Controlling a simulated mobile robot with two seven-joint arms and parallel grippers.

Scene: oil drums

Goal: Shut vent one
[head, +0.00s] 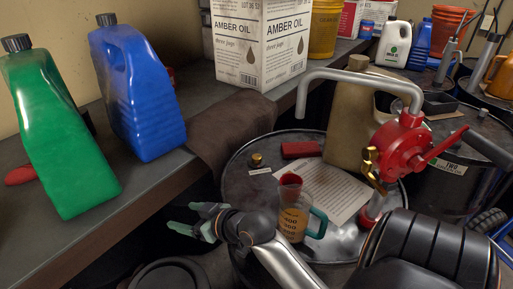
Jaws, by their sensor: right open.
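A black drum (236,182) with a grey top stands in the middle. A small brass fitting (257,159), perhaps the vent, sits near the back left of its top, with a small white label (260,171) in front, too small to read. Whether the fitting is open or shut I cannot tell. My right gripper (187,218) is open and empty, left of the drum and lower in the picture than the fitting, apart from it. Its fingers point left. My left gripper is not in view.
A red hand pump (402,143) with a grey spout and brass tap stands on the drum. A measuring jug (293,222), a paper (325,185), a red block (301,149) and a beige can (345,115) are near. Green (55,135) and blue (140,95) jugs stand on the left bench.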

